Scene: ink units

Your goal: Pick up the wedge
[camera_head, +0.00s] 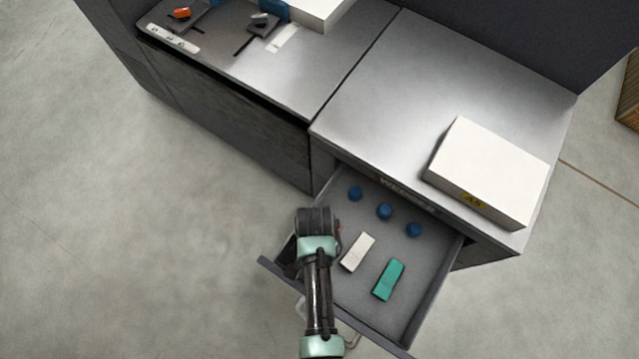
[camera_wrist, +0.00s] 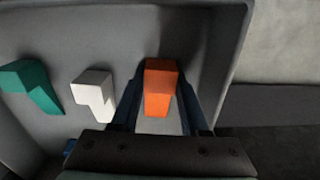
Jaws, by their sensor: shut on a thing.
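An orange wedge-like block (camera_wrist: 160,78) stands between the two fingers of my gripper (camera_wrist: 161,88) in the wrist view. The gripper is shut on it. Whether the block rests on the drawer floor or is slightly lifted is hard to tell. In the head view my gripper (camera_head: 318,222) is over the left side of the open drawer (camera_head: 343,303), and it hides the block. A white block (camera_head: 358,252) and a teal block (camera_head: 389,280) lie to its right in the drawer. They also show in the wrist view, white (camera_wrist: 94,92) and teal (camera_wrist: 33,84), left of the orange one.
Several blue round pieces (camera_head: 384,211) sit along the drawer's back. The drawer wall is close beside the gripper. A white box (camera_head: 487,172) stands on the cabinet top (camera_head: 400,90). The left counter holds small tools (camera_head: 262,25). Open floor (camera_head: 130,230) lies to the left.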

